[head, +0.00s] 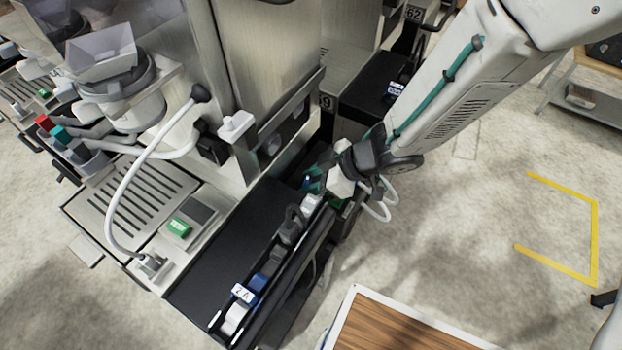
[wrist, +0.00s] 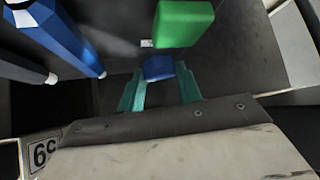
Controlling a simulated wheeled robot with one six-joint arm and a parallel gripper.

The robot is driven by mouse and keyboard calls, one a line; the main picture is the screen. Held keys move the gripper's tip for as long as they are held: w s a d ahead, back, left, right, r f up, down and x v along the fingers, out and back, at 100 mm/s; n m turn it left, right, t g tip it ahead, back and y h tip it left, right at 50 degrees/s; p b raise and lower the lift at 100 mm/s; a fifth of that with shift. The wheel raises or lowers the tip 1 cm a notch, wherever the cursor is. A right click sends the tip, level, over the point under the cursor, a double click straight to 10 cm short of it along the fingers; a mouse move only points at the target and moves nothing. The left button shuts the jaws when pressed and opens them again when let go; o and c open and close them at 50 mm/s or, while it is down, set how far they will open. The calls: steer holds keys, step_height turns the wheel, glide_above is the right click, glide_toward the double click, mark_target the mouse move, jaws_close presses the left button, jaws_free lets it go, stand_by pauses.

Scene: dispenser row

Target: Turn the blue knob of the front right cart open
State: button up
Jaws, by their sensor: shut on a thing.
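My gripper (head: 316,184) is at the far end of the narrow black cart (head: 222,250) in the head view, by a row of parts along the cart's right edge. In the wrist view its teal fingers stand either side of the blue knob (wrist: 158,68), and the gripper (wrist: 160,80) is shut on it. A green block (wrist: 184,23) lies just beyond the knob. In the head view my gripper and arm hide most of the knob. I cannot tell how far the knob is turned.
Grey, white and blue parts (head: 258,282) and a "2A" label (head: 243,293) line the cart's edge. A steel dispenser (head: 255,75) with a white hose stands to the left. A wooden-topped table (head: 400,325) is at the bottom.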

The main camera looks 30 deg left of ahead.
steer(key=n+g, duration=0.1)
steer(key=n+g+h, duration=0.1)
steer(key=n, duration=0.1)
steer(key=n+g, duration=0.1)
steer(key=shift+w+a+n, duration=0.1)
steer(key=shift+w+n, duration=0.15)
steer(key=shift+n, duration=0.05)
steer(key=shift+w+a+n+g+h, duration=0.1)
steer(key=shift+n+g+h, duration=0.9)
steer(key=shift+n, duration=0.6)
steer(key=shift+n+h, duration=0.3)
steer(key=o, duration=1)
